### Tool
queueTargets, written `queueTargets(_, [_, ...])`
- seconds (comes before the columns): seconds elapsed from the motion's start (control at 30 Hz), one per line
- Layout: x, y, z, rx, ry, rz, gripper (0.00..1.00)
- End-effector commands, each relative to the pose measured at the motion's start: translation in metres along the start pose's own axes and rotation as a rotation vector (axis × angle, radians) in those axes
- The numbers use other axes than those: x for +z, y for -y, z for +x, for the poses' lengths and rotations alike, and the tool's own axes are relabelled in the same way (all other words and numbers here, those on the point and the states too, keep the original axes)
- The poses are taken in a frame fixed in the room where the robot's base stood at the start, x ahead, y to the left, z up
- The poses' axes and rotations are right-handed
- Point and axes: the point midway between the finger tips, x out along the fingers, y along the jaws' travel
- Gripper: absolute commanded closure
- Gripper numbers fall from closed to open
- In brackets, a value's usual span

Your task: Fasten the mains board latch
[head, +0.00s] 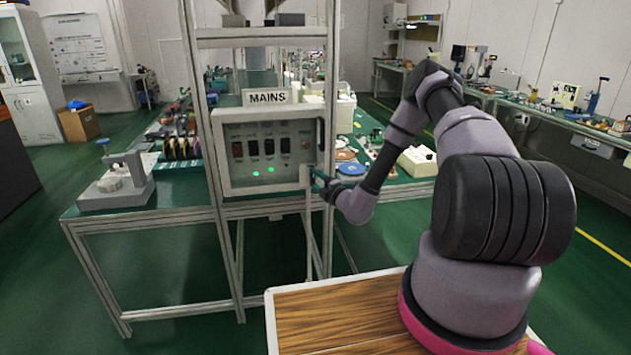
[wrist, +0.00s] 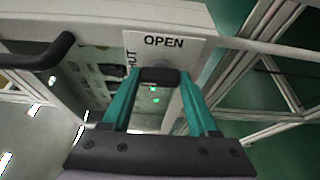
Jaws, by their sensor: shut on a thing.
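The mains board (head: 232,180) is a pale grey box with a window, under a MAINS sign (head: 268,96) in the head view. Two green lights glow behind the window. In the wrist view, my gripper (wrist: 157,82) has its two teal fingers closed on the black latch knob (wrist: 160,75). The knob lies in front of a white label plate (wrist: 185,44) reading OPEN at the top, with a partly covered sideways word ending in UT at the left. In the head view, my gripper (head: 316,178) is at the board's lower right edge, and the latch is hidden.
A black bar handle (wrist: 42,55) stands out left of the latch in the wrist view. Aluminium frame posts (head: 330,100) rise beside the board. A green-topped bench (head: 180,195) with a grey fixture (head: 120,183) extends left. The floor in front is clear.

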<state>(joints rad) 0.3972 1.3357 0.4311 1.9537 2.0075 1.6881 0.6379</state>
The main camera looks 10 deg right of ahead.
Motion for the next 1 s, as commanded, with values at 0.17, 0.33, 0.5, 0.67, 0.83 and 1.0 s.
queueTargets(0.17, [0.0,0.001,0.0,-0.002,-0.001,-0.003,0.96])
queueTargets(0.33, [0.0,0.001,0.0,-0.002,-0.001,-0.003,0.36])
queueTargets(0.5, [0.0,0.001,0.0,-0.001,-0.001,-0.002,0.1])
queueTargets(0.67, [0.0,0.0,0.0,-0.001,0.0,-0.002,0.1])
queueTargets(0.83, [0.001,0.001,-0.009,-0.003,0.001,-0.001,0.1])
queueTargets(1.0, [0.001,0.001,-0.039,-0.005,0.001,0.001,0.1])
